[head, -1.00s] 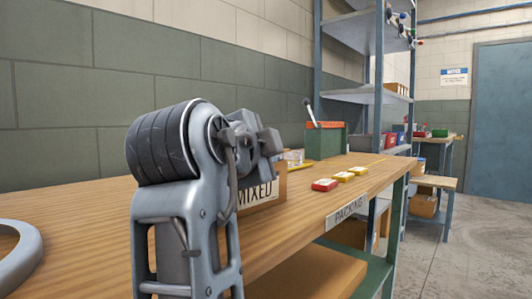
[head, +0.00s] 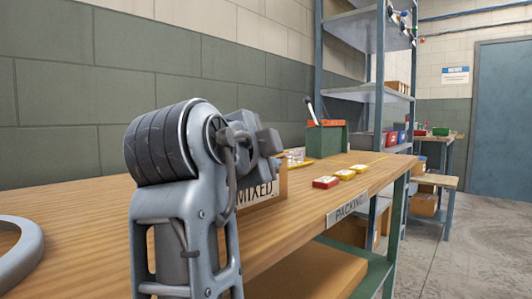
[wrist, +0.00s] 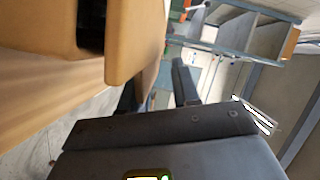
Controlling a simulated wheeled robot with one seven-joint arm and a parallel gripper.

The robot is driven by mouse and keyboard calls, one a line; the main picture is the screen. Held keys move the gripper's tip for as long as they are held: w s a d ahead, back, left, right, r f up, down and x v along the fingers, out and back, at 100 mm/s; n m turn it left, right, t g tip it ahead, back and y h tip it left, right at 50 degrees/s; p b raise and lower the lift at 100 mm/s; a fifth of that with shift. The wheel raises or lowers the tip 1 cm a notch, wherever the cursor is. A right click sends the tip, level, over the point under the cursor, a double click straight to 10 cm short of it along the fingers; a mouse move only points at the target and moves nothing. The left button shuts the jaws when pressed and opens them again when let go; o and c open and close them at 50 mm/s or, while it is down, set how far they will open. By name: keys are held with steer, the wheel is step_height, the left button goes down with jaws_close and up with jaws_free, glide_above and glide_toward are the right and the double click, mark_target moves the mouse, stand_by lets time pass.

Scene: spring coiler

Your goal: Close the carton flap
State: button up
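The carton (head: 270,196), a brown box marked "MIXED", sits on the packing bench, partly hidden behind my arm in the head view. In the wrist view the carton (wrist: 38,25) fills the upper left, close to the camera. A tan panel (wrist: 137,40), seemingly its flap, stands beside a dark gap. My gripper (wrist: 156,88) shows in the wrist view with its two dark fingers apart and nothing visible between them. The left finger is close to the panel's lower edge; I cannot tell whether they touch. The head view hides the fingers behind my arm.
The wooden bench (head: 80,220) has a grey ring (head: 22,255) at its left.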

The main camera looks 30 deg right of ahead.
steer(key=p+v, duration=0.1)
steer(key=v, duration=0.6)
steer(key=shift+s+a, duration=0.15)
steer(key=shift+a, duration=0.1)
steer(key=shift+r, duration=0.1)
